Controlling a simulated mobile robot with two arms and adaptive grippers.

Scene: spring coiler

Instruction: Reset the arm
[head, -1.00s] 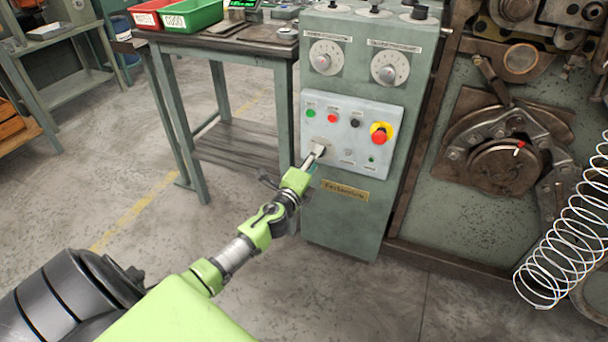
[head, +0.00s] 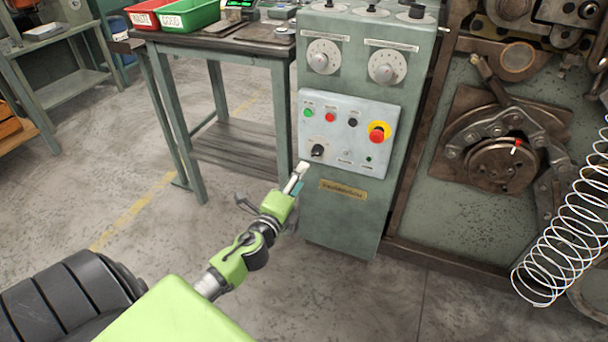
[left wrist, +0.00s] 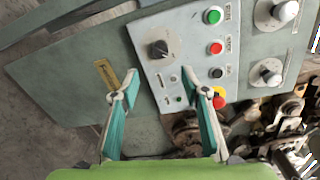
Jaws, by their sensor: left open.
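My left gripper (head: 298,182) is in front of the lower left part of the grey control cabinet in the head view, with my green arm behind it. In the left wrist view its two fingers (left wrist: 160,95) stand wide apart with nothing between them, facing the control panel (left wrist: 187,30). The panel (head: 375,110) carries green, red and black buttons, a red emergency stop on yellow (head: 379,132), and a black rotary knob (head: 317,150). The knob also shows in the left wrist view (left wrist: 158,48). The fingertips are just below and left of the knob, apart from it. My right gripper is not in view.
A workbench (head: 240,48) with a red bin (head: 147,14) and a green bin (head: 188,15) stands left of the cabinet. The coiler machine (head: 500,160) and a wire spring (head: 565,240) are on the right. Floor in front is clear.

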